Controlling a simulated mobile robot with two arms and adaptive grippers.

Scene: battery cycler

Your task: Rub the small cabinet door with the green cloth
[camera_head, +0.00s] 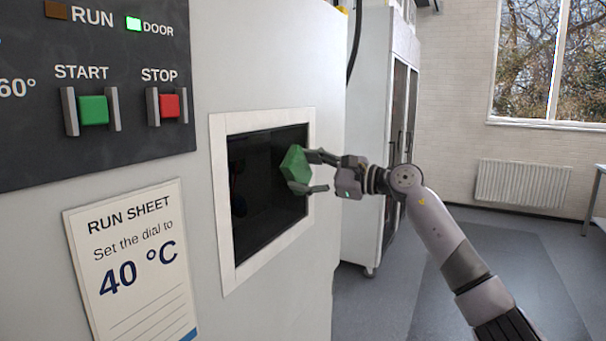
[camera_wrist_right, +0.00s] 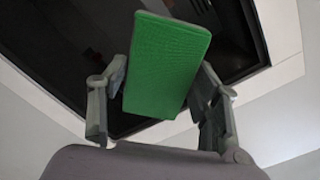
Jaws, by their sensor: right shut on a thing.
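The small cabinet door (camera_head: 255,190) is a dark, glossy panel in a pale square frame on the cabinet front. The green cloth (camera_head: 296,164) is a folded green pad in front of the right part of the dark panel. My right gripper (camera_head: 308,172) is shut on the cloth, with one finger above and one below in the head view. In the right wrist view the cloth (camera_wrist_right: 166,65) sits between the fingers, with the dark panel (camera_wrist_right: 75,50) behind it. I cannot tell whether the cloth touches the panel. My left gripper is not in view.
A control panel (camera_head: 95,125) with START and STOP buttons is at the upper left, its green DOOR lamp lit. A run sheet (camera_head: 135,260) hangs below it. A tall grey cabinet (camera_head: 370,130) stands behind. The floor (camera_head: 390,300) at right is open.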

